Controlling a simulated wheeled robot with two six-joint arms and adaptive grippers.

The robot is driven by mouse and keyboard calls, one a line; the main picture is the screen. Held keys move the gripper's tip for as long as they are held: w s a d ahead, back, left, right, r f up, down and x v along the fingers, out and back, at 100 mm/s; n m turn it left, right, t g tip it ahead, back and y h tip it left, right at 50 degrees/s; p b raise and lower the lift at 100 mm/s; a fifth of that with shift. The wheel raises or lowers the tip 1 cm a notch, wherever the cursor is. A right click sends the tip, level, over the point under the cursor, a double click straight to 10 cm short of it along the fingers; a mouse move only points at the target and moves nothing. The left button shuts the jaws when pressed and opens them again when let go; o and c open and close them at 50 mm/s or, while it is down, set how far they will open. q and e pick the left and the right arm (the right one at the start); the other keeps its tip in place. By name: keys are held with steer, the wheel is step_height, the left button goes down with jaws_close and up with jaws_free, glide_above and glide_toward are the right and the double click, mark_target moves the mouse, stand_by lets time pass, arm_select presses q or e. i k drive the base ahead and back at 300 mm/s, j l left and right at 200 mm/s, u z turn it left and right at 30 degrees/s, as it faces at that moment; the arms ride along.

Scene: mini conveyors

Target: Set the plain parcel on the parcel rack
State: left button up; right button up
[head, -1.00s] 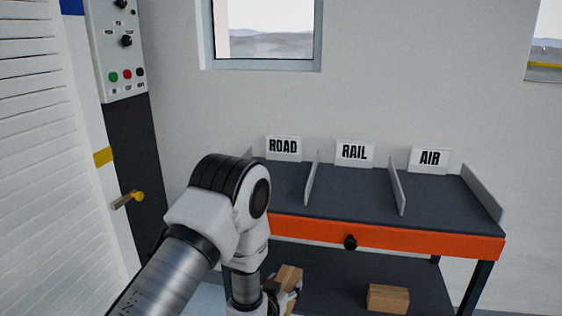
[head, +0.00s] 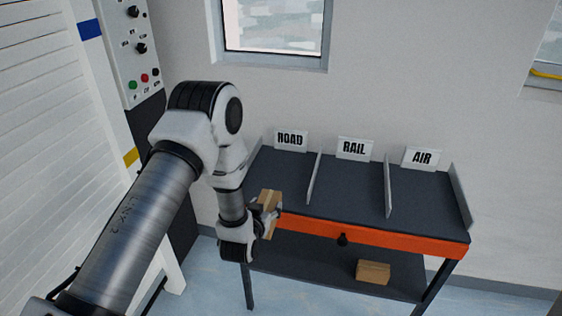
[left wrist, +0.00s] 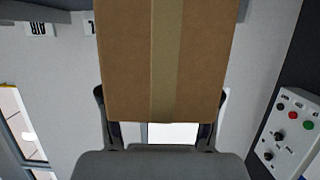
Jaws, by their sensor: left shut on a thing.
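A plain brown parcel (head: 268,213) with a lighter tape strip is held in my left gripper (head: 268,222). It fills the upper middle of the left wrist view (left wrist: 125,60), with a finger at each side of its lower end. In the head view the parcel is at the left front edge of the parcel rack (head: 352,206), in front of the ROAD bay. I cannot tell whether it touches the rack. The rack has a dark top split into three bays, with signs ROAD (head: 291,140), RAIL (head: 354,149) and AIR (head: 421,158). My right gripper is not in view.
The three bays look empty. Thin grey dividers (head: 314,178) stand between them. A second brown box (head: 373,272) lies on the lower shelf (head: 310,272). A control panel (head: 135,60) and a white slatted shutter (head: 45,130) stand at the left.

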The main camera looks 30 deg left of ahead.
mark_target(281, 173)
steer(key=i+j, duration=0.15)
steer(key=i, duration=0.2)
steer(key=i+j, duration=0.2)
steer(key=i, duration=0.2)
steer(key=i+j, duration=0.15)
steer(key=i, duration=0.2)
